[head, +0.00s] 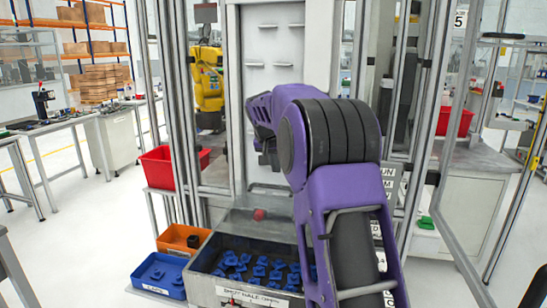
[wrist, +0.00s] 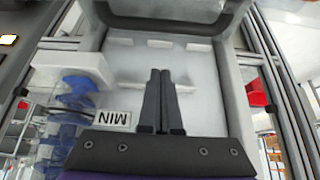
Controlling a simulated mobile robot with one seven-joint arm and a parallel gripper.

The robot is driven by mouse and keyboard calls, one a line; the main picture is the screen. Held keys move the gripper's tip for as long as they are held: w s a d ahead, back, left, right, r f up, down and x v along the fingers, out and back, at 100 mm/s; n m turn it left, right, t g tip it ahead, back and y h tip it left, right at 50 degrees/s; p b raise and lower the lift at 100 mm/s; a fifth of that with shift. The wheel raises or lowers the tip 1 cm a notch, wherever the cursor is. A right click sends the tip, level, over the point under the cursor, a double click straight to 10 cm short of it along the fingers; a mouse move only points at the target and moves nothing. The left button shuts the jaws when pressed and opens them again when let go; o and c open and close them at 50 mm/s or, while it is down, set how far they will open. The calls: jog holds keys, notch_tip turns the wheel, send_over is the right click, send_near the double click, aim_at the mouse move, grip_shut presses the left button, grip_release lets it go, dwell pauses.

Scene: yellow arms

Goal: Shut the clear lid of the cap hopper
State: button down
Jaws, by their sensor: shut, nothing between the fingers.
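My gripper (head: 268,159) is in front of the pale upright panel, partly hidden by my purple arm in the head view. In the wrist view its two dark fingers (wrist: 160,74) are together and empty, pointing at a whitish surface inside a grey frame. A see-through sloping cover with a red knob (head: 259,214) shows below the gripper, behind the grey bin; I cannot tell whether it is the hopper lid. In the wrist view, blue pieces (wrist: 76,92) stand at the left by a label reading MIN (wrist: 112,118). The lid's angle is unclear.
A grey bin (head: 252,296) of blue parts stands in front, with an orange bin (head: 182,240) and a blue bin (head: 160,276) to its left. Metal posts (head: 176,100) flank the station. A red bin (head: 160,170) is at left.

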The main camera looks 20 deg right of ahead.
jog(key=s+f, duration=0.1)
jog(key=s+a+f, duration=0.1)
jog(key=shift+s+a+f+b, duration=0.15)
jog(key=shift+a+f+b, duration=0.15)
jog(key=shift+b, duration=0.1)
dwell(0.4)
jog(key=shift+s+a+b, duration=0.1)
jog(key=shift+s+b, duration=0.05)
jog(key=shift+b, duration=0.25)
jog(key=shift+s+a+r+t+h+b, duration=0.1)
jog(key=shift+s+a+t+h+b, duration=0.2)
jog(key=shift+s+t+b, duration=0.15)
